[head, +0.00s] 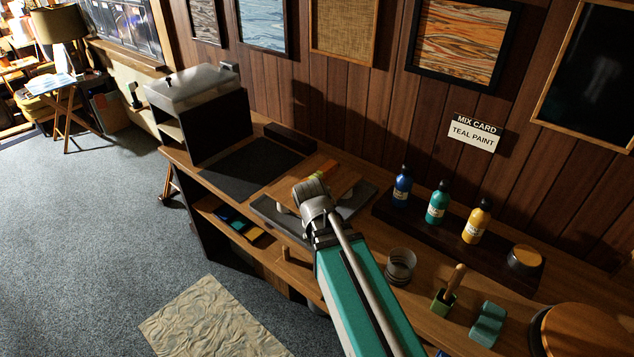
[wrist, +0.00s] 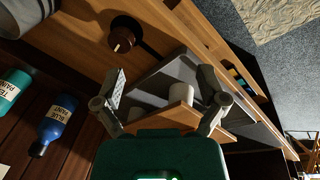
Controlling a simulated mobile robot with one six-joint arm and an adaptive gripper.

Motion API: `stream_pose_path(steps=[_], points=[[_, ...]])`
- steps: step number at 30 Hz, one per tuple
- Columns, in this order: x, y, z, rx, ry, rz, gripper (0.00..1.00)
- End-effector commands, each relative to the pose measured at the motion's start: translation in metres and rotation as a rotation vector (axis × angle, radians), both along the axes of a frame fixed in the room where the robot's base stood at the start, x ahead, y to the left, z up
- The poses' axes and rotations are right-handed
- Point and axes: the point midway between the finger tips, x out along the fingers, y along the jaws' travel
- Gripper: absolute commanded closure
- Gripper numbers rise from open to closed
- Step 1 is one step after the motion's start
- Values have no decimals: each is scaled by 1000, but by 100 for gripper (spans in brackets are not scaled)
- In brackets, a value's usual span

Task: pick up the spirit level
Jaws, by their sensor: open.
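I cannot make out a spirit level for certain in either view. A small striped piece in red, yellow and green (head: 322,171) lies on a wooden board (head: 343,184) in the head view, partly hidden by my arm; I cannot tell what it is. In the wrist view the wooden board (wrist: 180,95) rests on pale round supports above a dark grey tray (wrist: 150,92). In the head view my arm hides the gripper.
Blue (head: 402,187), teal (head: 437,203) and yellow (head: 476,222) bottles stand on a dark rack by the wall. A ribbed cup (head: 400,266), a wooden-handled tool (head: 449,291) and a teal block (head: 488,322) stand right of my arm. A dark mat (head: 243,168) lies clear at left.

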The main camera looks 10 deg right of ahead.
Motion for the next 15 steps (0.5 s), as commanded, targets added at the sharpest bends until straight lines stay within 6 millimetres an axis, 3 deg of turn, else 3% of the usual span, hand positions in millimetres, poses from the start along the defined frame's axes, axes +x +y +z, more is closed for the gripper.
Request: stream_pose_path(steps=[6, 15], points=[[56, 6, -13, -210, -165, -198, 9], [133, 38, -3, -423, -559, -444, 9]])
